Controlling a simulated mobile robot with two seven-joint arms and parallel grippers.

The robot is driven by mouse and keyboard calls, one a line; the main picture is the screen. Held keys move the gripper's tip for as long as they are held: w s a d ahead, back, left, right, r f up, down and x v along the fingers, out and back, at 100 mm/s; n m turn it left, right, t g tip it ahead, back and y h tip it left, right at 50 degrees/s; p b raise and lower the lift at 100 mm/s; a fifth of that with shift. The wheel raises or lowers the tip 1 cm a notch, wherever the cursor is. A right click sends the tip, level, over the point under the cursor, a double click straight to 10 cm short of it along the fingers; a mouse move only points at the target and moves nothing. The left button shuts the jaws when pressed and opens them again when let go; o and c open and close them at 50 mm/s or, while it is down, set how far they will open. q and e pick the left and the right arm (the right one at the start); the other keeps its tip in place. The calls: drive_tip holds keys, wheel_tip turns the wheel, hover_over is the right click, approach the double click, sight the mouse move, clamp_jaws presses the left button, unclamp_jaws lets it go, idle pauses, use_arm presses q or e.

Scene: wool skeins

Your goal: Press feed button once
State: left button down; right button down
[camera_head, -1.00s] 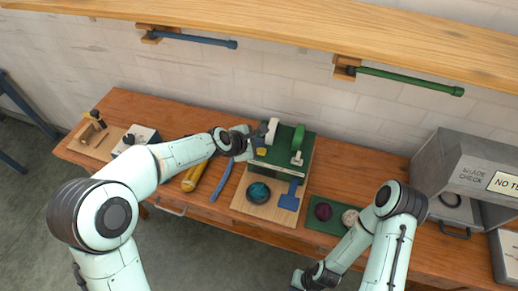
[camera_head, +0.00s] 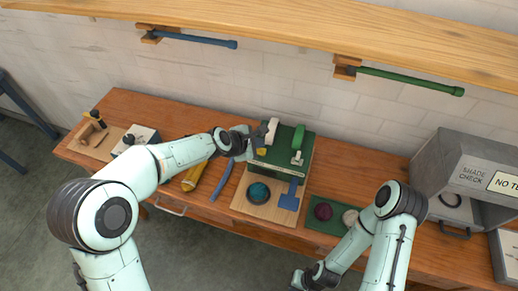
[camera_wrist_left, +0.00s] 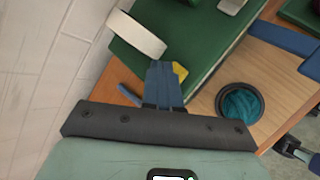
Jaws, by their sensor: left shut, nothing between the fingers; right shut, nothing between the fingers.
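A green machine (camera_head: 285,148) stands on a wooden board, with a white block on its left end. A small yellow part (camera_head: 262,151), which looks like the feed button, sits at its left front; it also shows in the left wrist view (camera_wrist_left: 180,71). My left gripper (camera_head: 260,138) is shut and empty, with its fingertips right at the yellow part and partly covering it in the left wrist view (camera_wrist_left: 163,68). Whether they touch it I cannot tell. My right gripper (camera_head: 298,281) is low at the bottom edge, away from the machine, shut and empty.
On the board (camera_head: 240,201) are a bowl of teal wool (camera_head: 258,192) and a blue paddle-like part (camera_head: 289,196). A yellow tool (camera_head: 194,177) and a blue bar (camera_head: 222,180) lie to the left. A green mat with two skeins and a grey cabinet (camera_head: 470,165) are to the right.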

use_arm(q)
drive_tip(key=shift+f, duration=0.4)
use_arm(e)
drive_tip(key=shift+s+f, duration=0.15)
drive_tip(key=shift+f, duration=0.1)
